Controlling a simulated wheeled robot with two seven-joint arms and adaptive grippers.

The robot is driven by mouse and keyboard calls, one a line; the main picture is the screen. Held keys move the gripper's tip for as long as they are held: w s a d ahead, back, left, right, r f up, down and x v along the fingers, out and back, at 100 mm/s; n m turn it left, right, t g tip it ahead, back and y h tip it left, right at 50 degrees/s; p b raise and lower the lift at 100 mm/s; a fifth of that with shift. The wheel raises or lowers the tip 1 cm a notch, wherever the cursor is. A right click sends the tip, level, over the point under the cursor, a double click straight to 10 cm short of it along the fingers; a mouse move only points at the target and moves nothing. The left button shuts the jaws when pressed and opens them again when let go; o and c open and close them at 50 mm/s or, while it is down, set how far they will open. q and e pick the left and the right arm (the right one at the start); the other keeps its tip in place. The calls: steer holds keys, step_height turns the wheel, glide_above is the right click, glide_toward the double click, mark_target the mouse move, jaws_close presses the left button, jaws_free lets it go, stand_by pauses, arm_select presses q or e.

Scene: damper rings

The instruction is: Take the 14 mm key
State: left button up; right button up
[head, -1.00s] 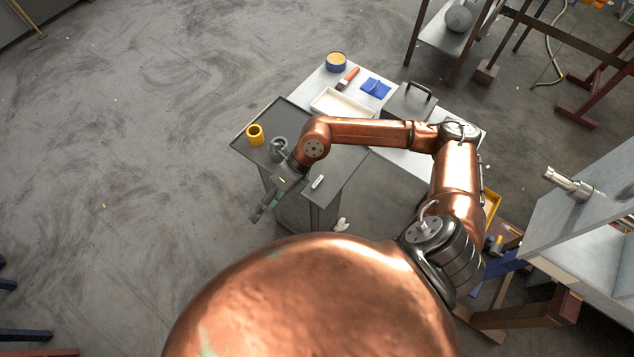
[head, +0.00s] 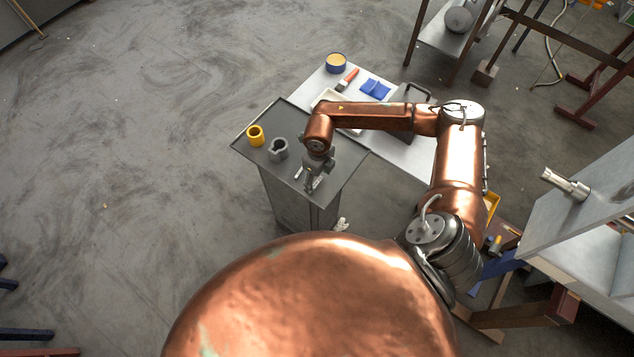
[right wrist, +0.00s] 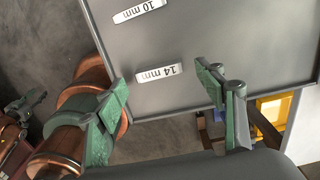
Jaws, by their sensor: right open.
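The 14 mm key (right wrist: 155,73) shows in the right wrist view as a small pale bar with dark lettering, lying flat on the grey tabletop (right wrist: 215,35). The 10 mm key (right wrist: 138,11) lies beyond it. My right gripper (right wrist: 163,84) is open, its green fingers wide apart, with the 14 mm key in the gap between them in the picture. No finger visibly touches it. In the head view my right gripper (head: 312,182) points down over the grey table's near part and hides much of the key area.
A yellow ring (head: 255,135) and a grey split ring (head: 278,149) stand on the grey table left of my gripper. Behind, a white table holds a tin (head: 336,63), a brush (head: 348,79) and blue cloths (head: 375,90). The grey table's near edge is close.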

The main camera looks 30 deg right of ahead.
steer(key=shift+f, duration=0.5)
steer(key=shift+c, duration=0.5)
steer(key=c, duration=1.2)
steer(key=shift+r, duration=0.1)
